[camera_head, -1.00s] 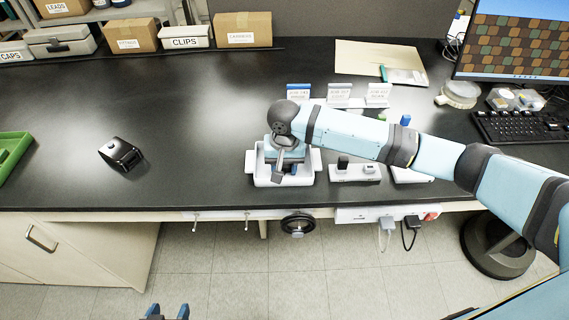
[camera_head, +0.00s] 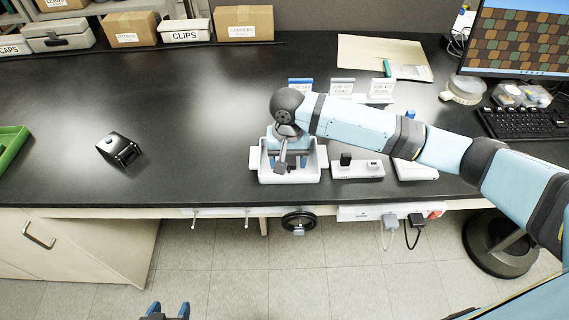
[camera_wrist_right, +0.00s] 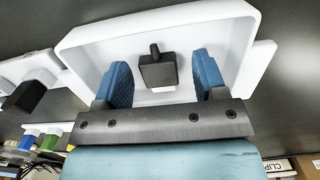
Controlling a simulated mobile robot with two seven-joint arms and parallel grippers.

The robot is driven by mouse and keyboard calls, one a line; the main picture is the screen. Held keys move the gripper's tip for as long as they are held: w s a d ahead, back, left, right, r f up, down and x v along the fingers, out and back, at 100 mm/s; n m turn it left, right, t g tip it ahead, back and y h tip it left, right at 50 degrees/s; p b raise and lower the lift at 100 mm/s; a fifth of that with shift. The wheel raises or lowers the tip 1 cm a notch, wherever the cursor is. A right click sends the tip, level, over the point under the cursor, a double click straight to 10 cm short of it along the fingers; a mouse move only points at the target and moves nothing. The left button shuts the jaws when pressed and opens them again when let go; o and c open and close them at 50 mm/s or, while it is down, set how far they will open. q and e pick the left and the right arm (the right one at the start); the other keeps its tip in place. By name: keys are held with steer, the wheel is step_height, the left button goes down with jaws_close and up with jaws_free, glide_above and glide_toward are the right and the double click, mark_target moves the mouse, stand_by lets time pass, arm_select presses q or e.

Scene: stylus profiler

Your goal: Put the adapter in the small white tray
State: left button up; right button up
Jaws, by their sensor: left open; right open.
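The small white tray (camera_head: 312,177) stands near the bench's front edge, and it fills much of the right wrist view (camera_wrist_right: 85,40). A black adapter (camera_wrist_right: 158,72) with a pale end is inside the tray in the right wrist view. My right gripper (camera_head: 287,160) is over the tray. Its blue fingers (camera_wrist_right: 163,80) are open, one on each side of the adapter, with gaps on both sides. In the head view, my arm and gripper largely cover the tray's inside. My left gripper (camera_head: 169,309) is open and empty at the bottom edge, in front of the bench.
A white power strip (camera_head: 358,170) with a black plug (camera_head: 346,158) stands right of the tray. Small labelled stands (camera_head: 341,87) are behind it. A black device (camera_head: 119,150) and a green bin (camera_head: 12,143) are at left. The bench between device and tray is clear.

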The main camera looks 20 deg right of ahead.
step_height(320, 180, up, 11)
steer(key=shift+w+a, duration=0.25)
steer(key=shift+w, duration=0.05)
steer(key=s+a+f+n, duration=0.1)
steer(key=s+f, duration=0.1)
steer(key=s+a+f+n+y, duration=0.1)
steer(key=s+a+f, duration=0.1)
steer(key=s, duration=0.1)
steer(key=s+a+f+n+t+y, duration=0.1)
steer(key=s+f, duration=0.1)
steer(key=shift+s+a+f, duration=0.15)
steer(key=shift+s, duration=0.1)
steer(key=s+d+f+n+t+h, duration=0.1)
steer(key=s+d+f+t, duration=0.15)
steer(key=s+d, duration=0.65)
steer(key=s+d+f+n+t+h, duration=0.1)
steer(key=s+d+f, duration=0.4)
steer(key=s, duration=0.8)
steer(key=w+a+f+n+t+y+p, duration=0.1)
steer(key=w+a+f+t+y+p, duration=0.2)
steer(key=w+a+t+p, duration=0.3)
steer(key=shift+f+t+p, duration=0.55)
steer(key=shift+f+p, duration=0.35)
steer(key=shift+p, duration=0.05)
